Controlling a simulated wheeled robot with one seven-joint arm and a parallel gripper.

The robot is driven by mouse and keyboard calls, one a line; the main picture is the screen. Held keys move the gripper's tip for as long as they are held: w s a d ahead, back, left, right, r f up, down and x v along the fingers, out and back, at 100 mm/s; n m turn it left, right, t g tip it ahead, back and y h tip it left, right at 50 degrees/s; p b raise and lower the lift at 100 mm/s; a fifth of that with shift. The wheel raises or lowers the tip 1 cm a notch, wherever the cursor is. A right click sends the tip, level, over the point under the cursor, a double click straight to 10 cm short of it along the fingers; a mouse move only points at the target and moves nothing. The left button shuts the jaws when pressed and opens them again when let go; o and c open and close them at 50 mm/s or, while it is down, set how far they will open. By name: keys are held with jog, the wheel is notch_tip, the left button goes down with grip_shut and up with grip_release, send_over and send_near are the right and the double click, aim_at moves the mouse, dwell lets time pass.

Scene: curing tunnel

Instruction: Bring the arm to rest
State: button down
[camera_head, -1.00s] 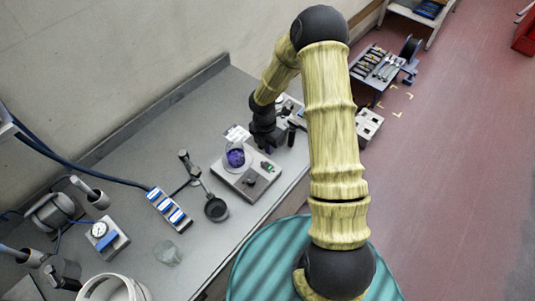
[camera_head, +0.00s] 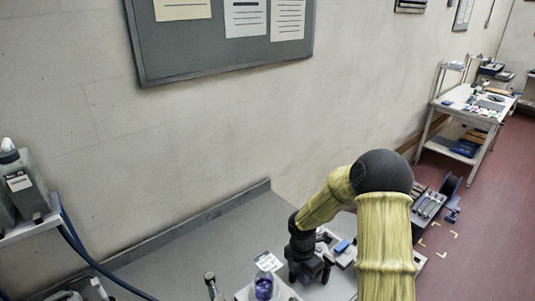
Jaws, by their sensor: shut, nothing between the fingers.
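My gripper (camera_head: 312,274) is dark and hangs at the end of my yellow arm, low over the grey bench in the head view. The sensed fingers are small here, and they look closed with nothing held. My arm is bent at a dark elbow joint, with the forearm reaching down and left to the gripper. Just left of the gripper stands a flask with purple contents (camera_head: 264,286), cut by the lower part of the picture. A white label card (camera_head: 268,262) is beside it.
The grey bench (camera_head: 190,255) runs along the wall, with bare surface left of the flask. A blue-and-white item (camera_head: 342,246) lies behind the gripper. A white worktable (camera_head: 470,112) is farther back on red floor.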

jog(key=s+r+m+t+b, duration=0.2)
jog(key=s+m, duration=0.5)
jog(key=m, duration=0.5)
jog(key=s+r+m+t+b, duration=0.1)
jog(key=s+r+m+b, duration=0.4)
jog(key=m, duration=0.8)
notch_tip(320, 180, up, 2)
jog(key=s, duration=0.3)
jog(key=shift+d+r+t+y, duration=0.15)
jog(key=shift+r+t+y, duration=0.05)
jog(key=shift+t+y, duration=0.2)
jog(key=shift+w, duration=0.1)
jog(key=shift+s, duration=0.2)
jog(key=shift+w, duration=0.15)
